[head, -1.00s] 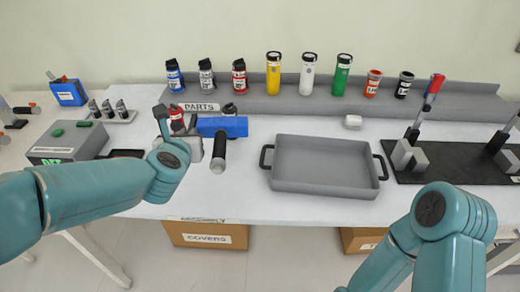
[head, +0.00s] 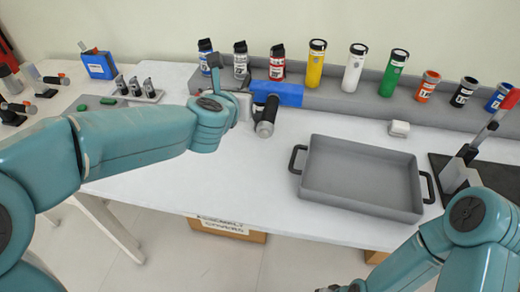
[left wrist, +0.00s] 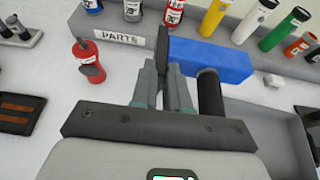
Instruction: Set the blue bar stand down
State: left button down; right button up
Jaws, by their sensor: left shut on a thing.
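The blue bar stand (head: 277,93) shows as a blue block with a black cylinder at its near side. It also shows in the left wrist view (left wrist: 210,60), beyond and right of my fingers. My left gripper (head: 240,100) is at the bar's left end. In the left wrist view its fingers (left wrist: 162,85) are shut on a dark upright piece, seemingly part of the stand. The stand's underside is hidden, so I cannot tell whether it touches the table. My right arm is at the lower right, its fingertips out of view.
A grey tray (head: 318,205) with black handles lies right of the stand. A grey shelf (head: 440,113) with several canisters runs behind it. A red bottle (left wrist: 88,62) stands left of my left gripper. The white table (head: 225,180) is clear in front.

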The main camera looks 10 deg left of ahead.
pick_arm(q)
notch_tip(320, 180, down, 16)
jog(key=b, duration=0.5)
jog(key=shift+a, duration=0.1)
jog(key=shift+s+r, duration=0.1)
jog(key=shift+s, duration=0.05)
jog(key=shift+f, duration=0.2)
jog(key=c, duration=1.2)
grip_release()
jog(key=shift+c, duration=0.2)
jog(key=shift+o, duration=0.6)
